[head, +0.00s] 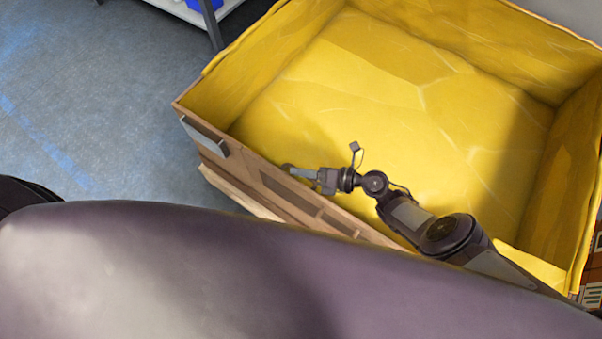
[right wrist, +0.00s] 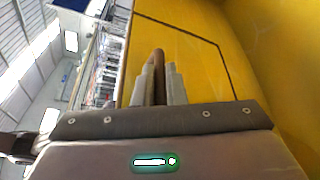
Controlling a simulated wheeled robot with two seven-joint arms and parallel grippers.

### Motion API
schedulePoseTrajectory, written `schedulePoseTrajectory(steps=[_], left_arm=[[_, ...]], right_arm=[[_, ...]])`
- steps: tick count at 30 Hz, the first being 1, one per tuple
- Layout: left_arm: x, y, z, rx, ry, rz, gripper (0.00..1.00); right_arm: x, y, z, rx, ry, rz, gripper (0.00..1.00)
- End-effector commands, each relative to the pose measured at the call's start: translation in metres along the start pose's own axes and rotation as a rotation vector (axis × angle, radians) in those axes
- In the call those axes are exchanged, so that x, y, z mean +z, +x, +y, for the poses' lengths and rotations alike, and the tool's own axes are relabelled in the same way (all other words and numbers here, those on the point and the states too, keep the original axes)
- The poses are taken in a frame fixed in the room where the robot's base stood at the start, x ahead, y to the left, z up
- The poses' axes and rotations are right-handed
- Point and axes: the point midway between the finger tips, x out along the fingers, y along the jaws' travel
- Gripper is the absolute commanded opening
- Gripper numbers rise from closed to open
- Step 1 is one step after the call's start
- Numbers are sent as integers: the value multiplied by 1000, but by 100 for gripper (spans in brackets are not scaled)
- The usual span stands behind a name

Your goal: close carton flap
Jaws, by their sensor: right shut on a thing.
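A large carton (head: 181,104) with brown outer walls and a yellow inside fills the upper right of the head view. It stands open at the top. My right gripper (head: 291,170) is at the top edge of its near wall, with the arm reaching across the inside. In the right wrist view, the gripper's fingers (right wrist: 157,85) are shut on an upright brown strip, which looks like the edge of a carton wall or flap (right wrist: 158,58). I cannot tell which. The yellow inner face (right wrist: 190,60) lies behind it. My left gripper is not in view.
A grey shelf or table (head: 214,30) with a blue item (head: 204,4) stands at the top left. The blue-grey floor (head: 90,100) left of the carton is clear. My own body covers the bottom of the head view.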

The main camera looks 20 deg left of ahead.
Motion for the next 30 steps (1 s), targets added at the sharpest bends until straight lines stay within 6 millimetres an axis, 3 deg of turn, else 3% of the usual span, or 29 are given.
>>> schedulePoseTrajectory(steps=[1,13,14,18,26,30], left_arm=[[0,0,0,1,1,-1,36],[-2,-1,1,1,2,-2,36],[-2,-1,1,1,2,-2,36],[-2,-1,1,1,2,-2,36],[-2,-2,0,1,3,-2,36],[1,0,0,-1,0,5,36]], right_arm=[[-8,2,-2,0,13,14,0],[-10,1,-3,0,17,17,0],[-10,1,-3,0,17,17,15],[-7,1,-2,1,14,12,33],[-4,0,-1,1,9,8,33],[-2,-11,-1,-1,9,6,33]])
